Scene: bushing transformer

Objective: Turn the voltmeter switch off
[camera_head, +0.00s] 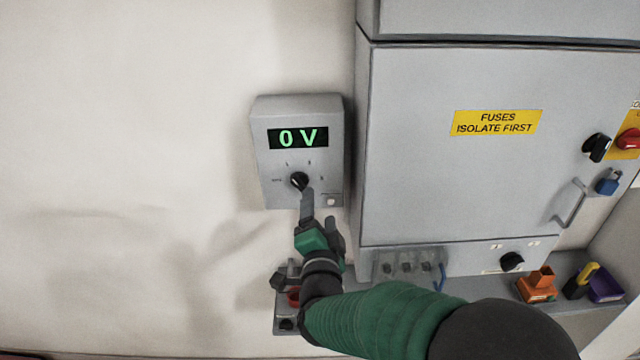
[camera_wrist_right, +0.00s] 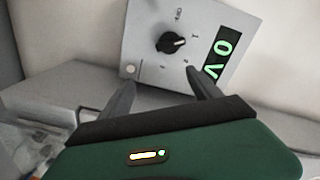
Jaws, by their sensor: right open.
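The voltmeter (camera_head: 265,165) is a grey box on the wall with a green "0 V" display (camera_head: 298,138). Its black rotary switch (camera_head: 299,181) sits below the display, with small position marks around it. In the right wrist view the voltmeter (camera_wrist_right: 150,30) appears turned on its side, and the switch (camera_wrist_right: 172,43) has a light pointer line. My right gripper (camera_head: 318,204) is open and empty, just below the switch in the head view. In the wrist view its fingers (camera_wrist_right: 158,88) are apart, with the switch beyond them and no visible contact. My left gripper is not in view.
A large grey cabinet (camera_head: 420,180) with a yellow fuse label (camera_head: 497,122) stands right of the voltmeter. A shelf below holds an orange item (camera_head: 537,285) and a purple one (camera_head: 606,284). A small control box (camera_head: 286,325) is partly behind my arm. The left wall is clear.

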